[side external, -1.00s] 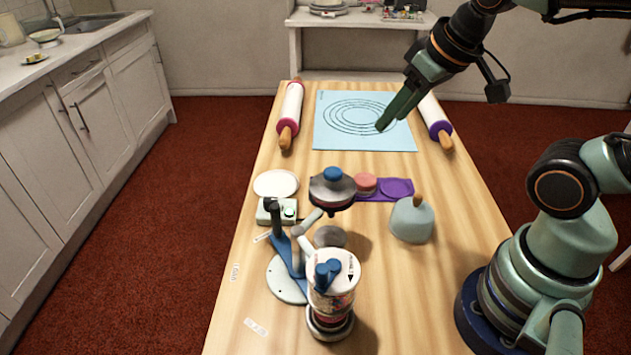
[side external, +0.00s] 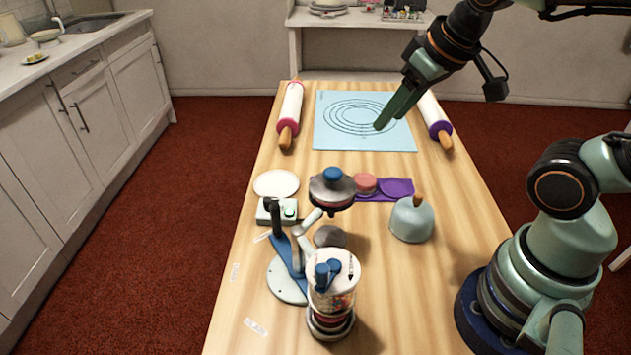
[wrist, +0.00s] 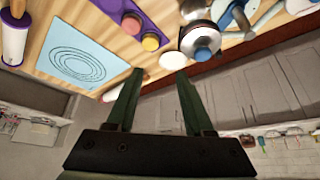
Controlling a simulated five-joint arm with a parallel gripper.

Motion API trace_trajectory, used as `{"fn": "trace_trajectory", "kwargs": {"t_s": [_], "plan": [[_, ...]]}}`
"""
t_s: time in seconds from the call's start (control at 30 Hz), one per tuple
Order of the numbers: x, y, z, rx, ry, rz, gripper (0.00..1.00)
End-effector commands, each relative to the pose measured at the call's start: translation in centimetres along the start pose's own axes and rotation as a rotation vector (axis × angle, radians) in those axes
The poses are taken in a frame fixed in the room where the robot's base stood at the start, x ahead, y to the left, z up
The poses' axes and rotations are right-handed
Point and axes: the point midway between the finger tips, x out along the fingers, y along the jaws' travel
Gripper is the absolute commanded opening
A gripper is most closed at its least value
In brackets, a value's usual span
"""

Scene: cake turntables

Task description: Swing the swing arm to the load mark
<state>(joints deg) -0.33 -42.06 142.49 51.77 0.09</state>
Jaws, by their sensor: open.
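The swing arm (side external: 300,250) stands on a round white base (side external: 285,290) at the near left of the table, with a dark and blue post. It seems to reach up to a grey round head with a blue knob (side external: 332,175), held above the table. My gripper (side external: 380,125) is open and empty over the blue mat, far behind the swing arm. Its two spread fingers show in the wrist view (wrist: 157,73).
A clear jar with a white lid and blue handle (side external: 333,270) stands close in front of the swing arm. A pale blue dome (side external: 411,222) stands to its right. A white plate (side external: 276,184), purple tray (side external: 397,188) and two rolling pins (side external: 290,110) lie farther back. The right front table is clear.

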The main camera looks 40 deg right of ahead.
Motion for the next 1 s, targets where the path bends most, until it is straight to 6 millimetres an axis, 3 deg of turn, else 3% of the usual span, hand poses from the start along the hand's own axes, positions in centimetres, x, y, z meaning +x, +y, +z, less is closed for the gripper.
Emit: {"fn": "trace_trajectory", "kwargs": {"t_s": [0.27, 0.53, 0.8, 1.0], "plan": [[1.3, -3.2, -3.2, -0.065, -0.128, -0.039, 0.53], [4.9, -8.5, -6.4, -0.152, -0.287, -0.067, 0.53], [9.7, -14.1, -7.3, -0.236, -0.428, -0.07, 0.53], [11.6, -16.2, -7.1, -0.267, -0.477, -0.067, 0.53]]}}
